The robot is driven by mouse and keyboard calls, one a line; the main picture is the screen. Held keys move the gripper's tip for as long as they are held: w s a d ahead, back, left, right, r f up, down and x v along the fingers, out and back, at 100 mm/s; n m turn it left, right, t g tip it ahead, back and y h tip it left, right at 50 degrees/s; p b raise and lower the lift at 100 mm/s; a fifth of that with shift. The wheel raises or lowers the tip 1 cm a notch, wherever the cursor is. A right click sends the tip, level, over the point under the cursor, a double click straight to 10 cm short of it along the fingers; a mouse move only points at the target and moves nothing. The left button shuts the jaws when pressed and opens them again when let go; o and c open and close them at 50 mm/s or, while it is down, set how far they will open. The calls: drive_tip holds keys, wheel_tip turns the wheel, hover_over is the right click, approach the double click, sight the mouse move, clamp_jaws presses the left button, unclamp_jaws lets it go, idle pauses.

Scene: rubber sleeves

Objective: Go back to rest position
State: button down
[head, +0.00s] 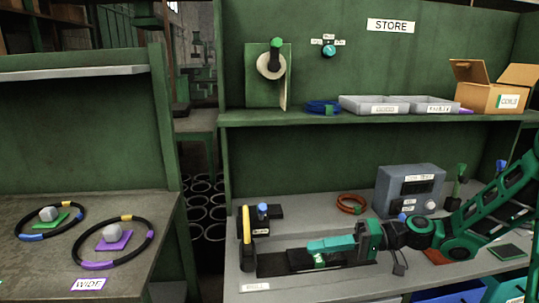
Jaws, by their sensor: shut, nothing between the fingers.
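My gripper (312,248) is at the end of my green and black arm, which reaches in from the right over the lower bench. Its teal fingers point left, over a dark flat fixture (273,265) on the bench. The fingers look closed together, with nothing seen between them. A small bright green and white patch shows just under the fingers; I cannot tell what it is. Whether the fingers touch the fixture is not clear. The arm hides part of the bench behind it.
A yellow-handled device (246,238) stands left of the fixture. The shelf above holds grey trays (376,104) and a cardboard box (495,90). Black rings (113,243) lie on the left bench.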

drive_tip(key=s+d+f+h, duration=0.2)
drive_tip(key=f+h, duration=0.1)
drive_tip(key=s+d+f+g+h, duration=0.1)
drive_tip(key=f, duration=0.1)
drive_tip(key=shift+s+d+h, duration=0.1)
drive_tip(key=shift+s+h, duration=0.2)
drive_tip(key=shift+s, duration=0.05)
drive_tip(key=s+d+f+m+h, duration=0.2)
drive_tip(key=s+d+h, duration=0.3)
drive_tip(key=d, duration=0.4)
drive_tip(key=s+d+r+m+h, duration=0.3)
drive_tip(key=s+d+r+m, duration=0.1)
drive_tip(key=s+d, duration=0.4)
drive_tip(key=s+d+r+m+h, duration=0.3)
drive_tip(key=s+d+r, duration=0.3)
drive_tip(key=s+d, duration=0.2)
drive_tip(key=s+m, duration=0.1)
drive_tip(key=s, duration=0.1)
drive_tip(key=shift+s, duration=0.4)
drive_tip(key=shift+w+f, duration=0.3)
drive_tip(key=shift+w, duration=0.35)
